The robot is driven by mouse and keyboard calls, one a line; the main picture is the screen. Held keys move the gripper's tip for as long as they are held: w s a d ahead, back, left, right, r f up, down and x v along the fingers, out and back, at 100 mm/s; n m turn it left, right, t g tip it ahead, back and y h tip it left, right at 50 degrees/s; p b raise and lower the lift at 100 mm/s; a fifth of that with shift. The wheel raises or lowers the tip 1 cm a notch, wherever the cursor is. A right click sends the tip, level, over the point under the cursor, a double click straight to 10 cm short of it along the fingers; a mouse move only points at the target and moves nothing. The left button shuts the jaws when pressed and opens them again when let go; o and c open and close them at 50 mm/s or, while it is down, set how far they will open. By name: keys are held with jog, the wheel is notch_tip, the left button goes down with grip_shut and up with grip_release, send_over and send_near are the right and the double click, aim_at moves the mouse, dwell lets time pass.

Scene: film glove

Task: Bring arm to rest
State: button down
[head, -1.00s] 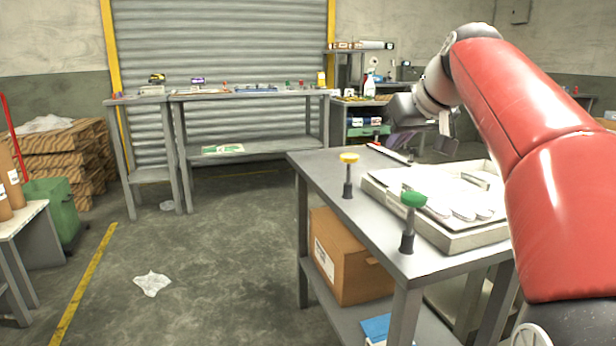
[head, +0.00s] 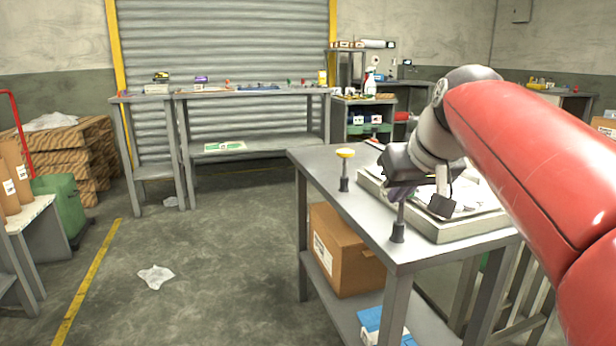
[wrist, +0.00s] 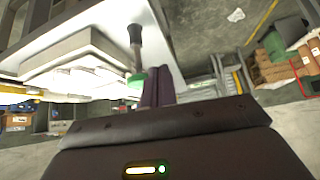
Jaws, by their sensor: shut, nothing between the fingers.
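My red arm (head: 540,165) reaches in from the right in the head view, over the near metal table. My gripper (head: 400,192) hangs above the table's front part, close to the dark post at the near corner, whose green top it hides there. In the wrist view the gripper's purple fingers (wrist: 160,86) are together with nothing between them. The post's green top (wrist: 136,80) shows just left of the fingers; I cannot tell whether they touch.
A yellow-topped post (head: 345,154) stands on the metal table (head: 312,160). A white tray (head: 455,231) lies under my arm. A cardboard box (head: 342,255) is on the shelf below. Open floor (head: 220,260) lies to the left, with a crumpled white sheet (head: 156,277).

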jog(key=s+f+m+g+h, duration=0.1)
jog(key=s+f+m+g, duration=0.1)
jog(key=s+f, duration=1.8)
notch_tip(320, 180, down, 2)
jog(key=shift+s+d+f+h, duration=0.1)
jog(key=shift+s+d+h, duration=0.05)
jog(key=shift+s+h, duration=0.2)
